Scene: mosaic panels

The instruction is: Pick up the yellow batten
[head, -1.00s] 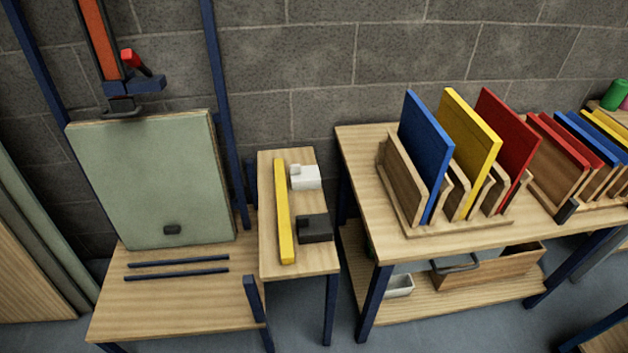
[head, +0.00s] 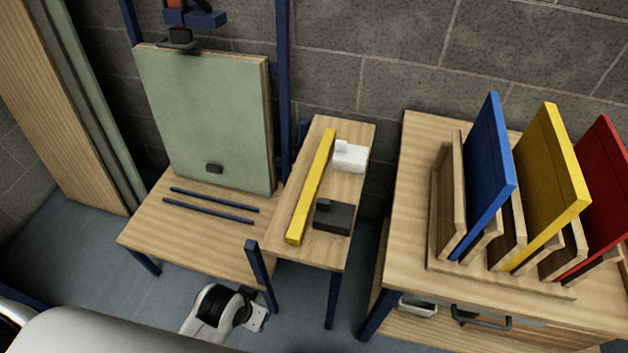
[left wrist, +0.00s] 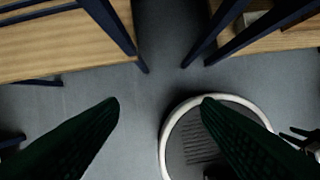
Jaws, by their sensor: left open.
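The yellow batten (head: 311,188) lies lengthwise on the narrow wooden bench top in the head view, to the left of a white block (head: 350,156) and a dark block (head: 333,217). The dark block sits close to it; I cannot tell whether they touch. My left arm comes in low at the left in the head view, below and in front of the benches, its fingers not clearly visible there. In the left wrist view my left gripper (left wrist: 160,104) is open and empty, its two dark fingers apart over the floor. The batten does not show there. My right gripper is not in view.
A low bench (head: 190,224) with two dark rods and a leaning green panel (head: 205,115) stands left of the narrow bench. To the right, a table (head: 405,190) holds a rack of blue, yellow and red panels. Dark bench legs stand near my left arm.

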